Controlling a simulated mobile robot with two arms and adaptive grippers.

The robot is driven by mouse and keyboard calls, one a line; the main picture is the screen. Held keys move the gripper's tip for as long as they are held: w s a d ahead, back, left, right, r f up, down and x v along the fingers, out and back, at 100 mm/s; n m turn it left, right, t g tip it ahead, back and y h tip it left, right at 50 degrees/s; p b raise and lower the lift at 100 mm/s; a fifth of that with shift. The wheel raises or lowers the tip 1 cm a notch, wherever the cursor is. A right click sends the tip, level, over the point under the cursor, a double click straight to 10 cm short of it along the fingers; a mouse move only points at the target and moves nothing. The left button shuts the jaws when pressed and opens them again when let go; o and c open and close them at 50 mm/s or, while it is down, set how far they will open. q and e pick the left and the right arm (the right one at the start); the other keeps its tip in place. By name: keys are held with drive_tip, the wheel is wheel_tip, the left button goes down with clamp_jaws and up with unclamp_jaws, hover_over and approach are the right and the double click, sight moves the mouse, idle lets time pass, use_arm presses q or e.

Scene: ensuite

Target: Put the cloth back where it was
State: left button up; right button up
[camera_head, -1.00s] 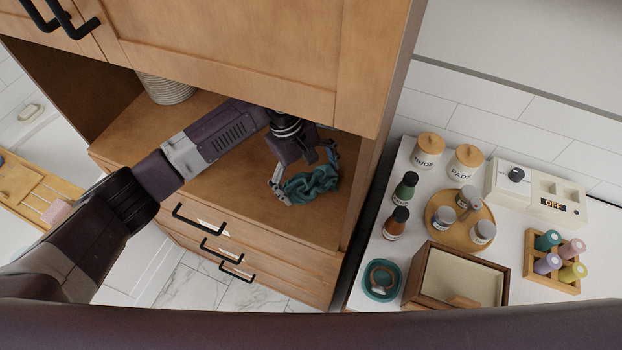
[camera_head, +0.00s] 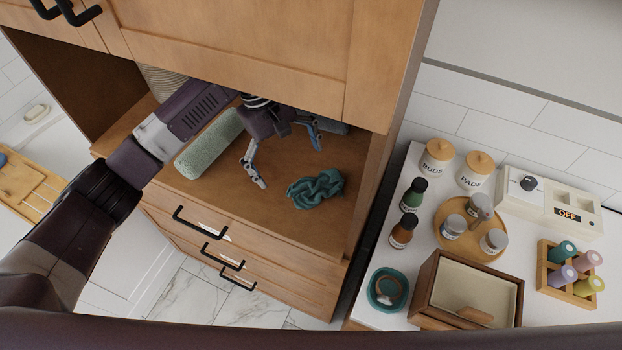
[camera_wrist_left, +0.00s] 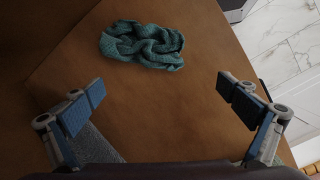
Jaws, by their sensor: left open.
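The teal cloth (camera_head: 316,188) lies crumpled on the wooden shelf (camera_head: 290,222) of the cabinet, toward its right end. It also shows in the left wrist view (camera_wrist_left: 142,46), lying by itself on the wood. My left gripper (camera_head: 288,162) is inside the shelf opening, to the left of the cloth and apart from it. In the left wrist view its fingers (camera_wrist_left: 160,108) are spread wide with nothing between them. My right gripper is not in view.
A rolled grey-green towel (camera_head: 210,145) lies on the shelf left of my gripper. A woven basket (camera_head: 163,80) stands at the back left, partly hidden. Drawers (camera_head: 215,245) are below. The white counter right holds canisters, bottles, a round tray (camera_head: 470,229) and a wooden box (camera_head: 466,290).

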use_arm(q)
drive_tip(key=w+a, duration=0.1)
drive_tip(key=a, duration=0.1)
drive_tip(key=a+b, duration=0.1)
drive_tip(key=a, duration=0.1)
drive_tip(key=w+a, duration=0.1)
drive_tip(key=a, duration=0.1)
drive_tip(key=shift+w+a+b, duration=0.25)
drive_tip(key=shift+w+b, duration=0.1)
